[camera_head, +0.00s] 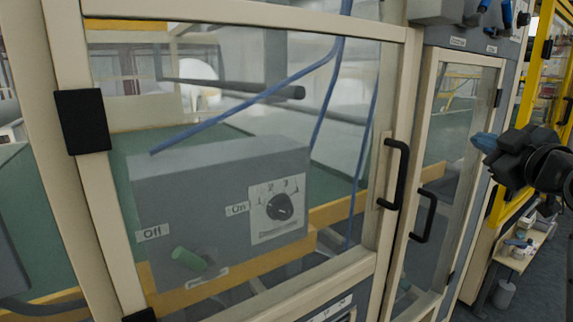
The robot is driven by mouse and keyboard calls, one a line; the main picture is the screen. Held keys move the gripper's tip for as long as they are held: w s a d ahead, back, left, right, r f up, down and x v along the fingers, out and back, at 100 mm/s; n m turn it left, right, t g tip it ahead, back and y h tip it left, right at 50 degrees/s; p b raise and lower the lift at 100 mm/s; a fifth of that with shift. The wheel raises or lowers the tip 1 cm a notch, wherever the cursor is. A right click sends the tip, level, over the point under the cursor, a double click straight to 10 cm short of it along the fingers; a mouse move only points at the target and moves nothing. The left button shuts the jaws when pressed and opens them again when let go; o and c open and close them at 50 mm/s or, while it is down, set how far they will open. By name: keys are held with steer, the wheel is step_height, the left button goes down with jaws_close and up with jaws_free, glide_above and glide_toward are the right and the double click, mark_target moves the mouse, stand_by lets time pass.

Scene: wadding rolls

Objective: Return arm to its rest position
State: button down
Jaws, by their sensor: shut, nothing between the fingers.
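My gripper (484,142) is at the right edge of the head view, at the end of my dark arm. Its blue fingertips point left, towards the narrow glass door (462,130). The fingers are shut with nothing between them. The gripper appears in front of the cabinet frame; I cannot tell its exact distance from it. Most of the arm is cut off by the right edge of the picture.
A large glazed door (345,250) with a black handle (396,174) fills the left and middle. Behind its glass is a grey control box (170,200) with a dial (279,207). A second black handle (424,216) projects from the narrow door. Shelves and yellow frames stand far right.

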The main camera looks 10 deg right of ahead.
steer(key=s+a+f+m+g, duration=0.1)
steer(key=s+a+f+m, duration=0.1)
steer(key=s+a+f, duration=0.55)
steer(key=s+a+f+m, duration=0.1)
steer(key=s+a+f, duration=0.25)
steer(key=f, duration=0.65)
steer(key=s+a+f+m+g, duration=0.1)
steer(key=s+a+f+m, duration=0.1)
steer(key=s+a+f, duration=0.35)
steer(key=s+a+f+y, duration=0.1)
steer(key=s+a, duration=0.2)
steer(key=s, duration=0.6)
steer(key=s+a+f+y, duration=0.1)
steer(key=s+a, duration=0.2)
steer(key=s, duration=0.5)
steer(key=s+a+f+m+g+y, duration=0.1)
steer(key=s+a+f, duration=0.1)
steer(key=s, duration=0.7)
steer(key=shift+s+a, duration=0.3)
steer(key=shift+a, duration=0.55)
